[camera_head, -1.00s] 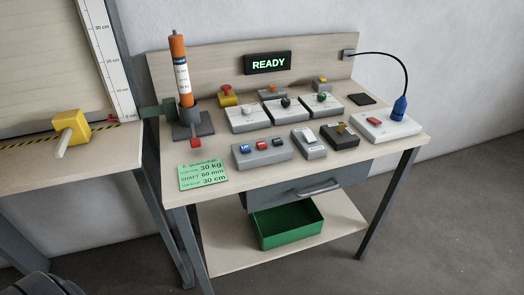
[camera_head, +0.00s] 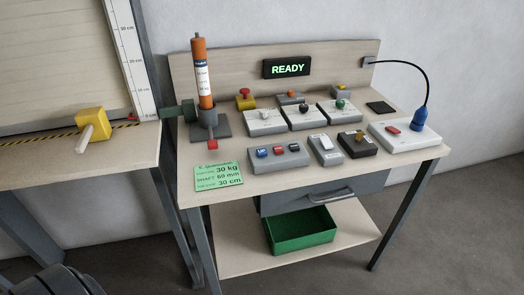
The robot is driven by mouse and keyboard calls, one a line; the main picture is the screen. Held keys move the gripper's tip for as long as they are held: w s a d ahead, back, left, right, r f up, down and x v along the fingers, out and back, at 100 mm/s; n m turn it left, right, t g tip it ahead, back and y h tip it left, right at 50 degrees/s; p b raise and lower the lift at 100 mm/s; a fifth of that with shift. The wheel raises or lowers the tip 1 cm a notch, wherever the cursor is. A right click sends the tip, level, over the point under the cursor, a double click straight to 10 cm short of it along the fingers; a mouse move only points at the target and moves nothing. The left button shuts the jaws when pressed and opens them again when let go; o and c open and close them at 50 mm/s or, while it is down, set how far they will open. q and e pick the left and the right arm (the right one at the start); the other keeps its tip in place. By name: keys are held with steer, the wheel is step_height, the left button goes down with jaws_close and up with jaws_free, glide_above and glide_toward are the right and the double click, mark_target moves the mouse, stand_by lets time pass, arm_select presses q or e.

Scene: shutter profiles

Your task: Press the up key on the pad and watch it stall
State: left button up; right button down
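A grey pad (camera_head: 278,160) with three keys lies at the front of the bench. Its left key (camera_head: 262,153) is blue, its middle key (camera_head: 278,150) red and its right key (camera_head: 293,148) dark blue; any key marks are too small to read. A lit display (camera_head: 287,68) on the back panel reads READY in green. An orange tube with a white label (camera_head: 204,75) stands upright in a grey holder (camera_head: 208,118). A cream shutter (camera_head: 55,65) is at the left, beside a centimetre scale (camera_head: 133,60). Neither of my grippers is in view.
Several switch boxes stand behind and right of the pad, including a white box with a red rocker (camera_head: 404,136) and a blue plug (camera_head: 420,119). A green card (camera_head: 218,176) lies front left. A yellow block (camera_head: 92,121) sits on the left ledge. A green bin (camera_head: 300,238) stands below.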

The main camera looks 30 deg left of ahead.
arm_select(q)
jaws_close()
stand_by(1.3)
